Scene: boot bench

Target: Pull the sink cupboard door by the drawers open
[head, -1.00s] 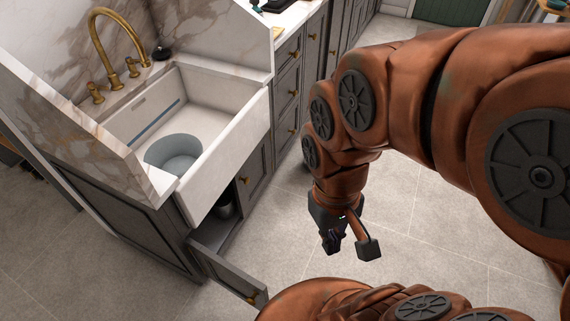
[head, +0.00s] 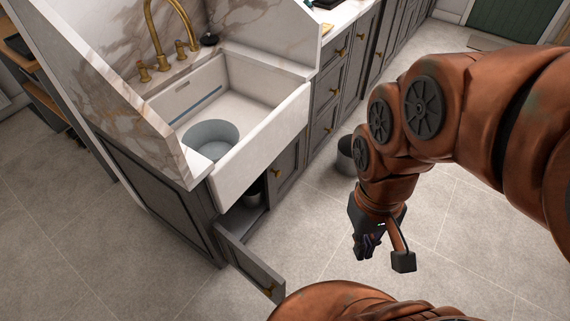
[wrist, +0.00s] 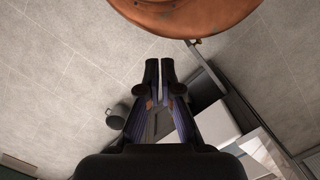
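The sink cupboard door by the drawers (head: 286,170) is a dark grey panel under the white sink, with a brass knob (head: 278,173). It appears closed. The other sink cupboard door (head: 248,262), on the left, stands open with its knob at the far end. My gripper (head: 367,247) hangs over the floor, to the right of and apart from both doors, pointing down. In the wrist view its two fingers (wrist: 160,66) lie side by side, shut with nothing visible between them.
Drawers (head: 327,88) with brass knobs stand beyond the sink (head: 262,142). A grey bucket (head: 346,156) is on the floor in front of the drawers, and it also shows in the wrist view (wrist: 117,117). A round basin (head: 211,141) sits in the sink. The tiled floor is otherwise open.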

